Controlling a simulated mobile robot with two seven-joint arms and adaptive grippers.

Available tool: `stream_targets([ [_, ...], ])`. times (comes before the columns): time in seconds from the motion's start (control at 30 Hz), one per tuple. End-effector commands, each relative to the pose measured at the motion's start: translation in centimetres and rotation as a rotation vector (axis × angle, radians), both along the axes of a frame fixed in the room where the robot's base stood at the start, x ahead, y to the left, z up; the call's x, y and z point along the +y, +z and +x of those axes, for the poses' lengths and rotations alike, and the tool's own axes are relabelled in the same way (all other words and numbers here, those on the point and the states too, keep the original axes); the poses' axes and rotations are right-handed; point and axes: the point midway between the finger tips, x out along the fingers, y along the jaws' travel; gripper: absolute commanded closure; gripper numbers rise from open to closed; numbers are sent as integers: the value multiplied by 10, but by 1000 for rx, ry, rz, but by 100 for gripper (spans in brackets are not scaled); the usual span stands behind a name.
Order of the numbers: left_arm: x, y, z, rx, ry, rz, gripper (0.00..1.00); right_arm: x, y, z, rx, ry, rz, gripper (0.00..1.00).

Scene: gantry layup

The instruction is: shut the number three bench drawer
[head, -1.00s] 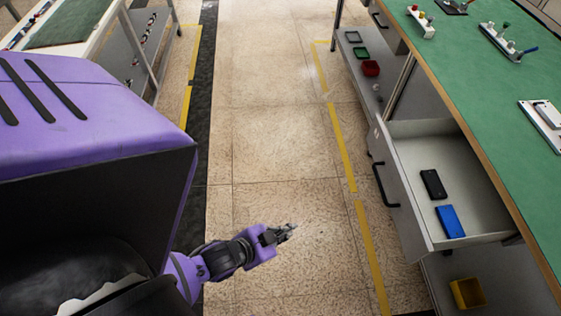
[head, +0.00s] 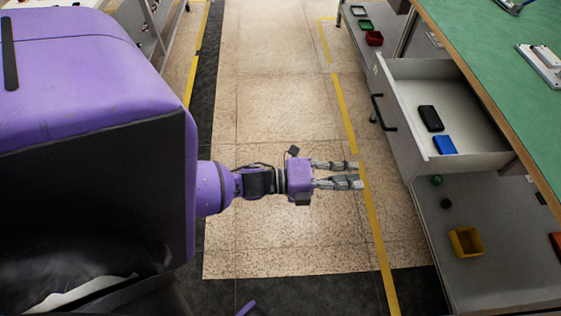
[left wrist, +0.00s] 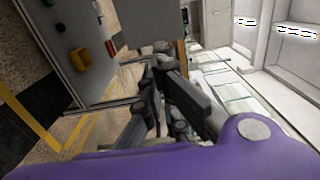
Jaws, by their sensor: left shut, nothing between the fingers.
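The bench drawer (head: 396,118) stands pulled out from under the green-topped bench, its grey front facing left into the aisle. I cannot read a number on it. A black handle (head: 383,112) is on that front. A black case (head: 431,118) and a blue case (head: 444,145) lie inside. My left gripper (head: 357,174) is shut and empty, pointing right, left of the drawer front's near end and apart from it. Its dark fingers also show in the left wrist view (left wrist: 162,68). My right gripper is not in view.
The green bench top (head: 490,55) overhangs the drawer. A red bin (head: 374,38) is farther back. The tiled aisle (head: 285,110) with a yellow floor line (head: 345,120) is clear.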

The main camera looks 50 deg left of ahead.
Motion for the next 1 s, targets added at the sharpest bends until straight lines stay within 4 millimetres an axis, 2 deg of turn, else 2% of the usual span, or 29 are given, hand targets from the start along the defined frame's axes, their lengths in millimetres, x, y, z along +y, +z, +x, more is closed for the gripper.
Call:
stream_targets([
  [0.17, -11, 2, 14, -12, 0, 9, 100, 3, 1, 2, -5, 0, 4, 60],
  [0.5, -55, 1, 71, -8, 1, 7, 100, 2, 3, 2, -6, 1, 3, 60],
  [0.7, -75, 1, 96, -6, 2, 8, 100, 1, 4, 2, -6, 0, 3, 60],
  [1.0, -86, -1, 110, -2, 2, 7, 100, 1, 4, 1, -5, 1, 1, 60],
])
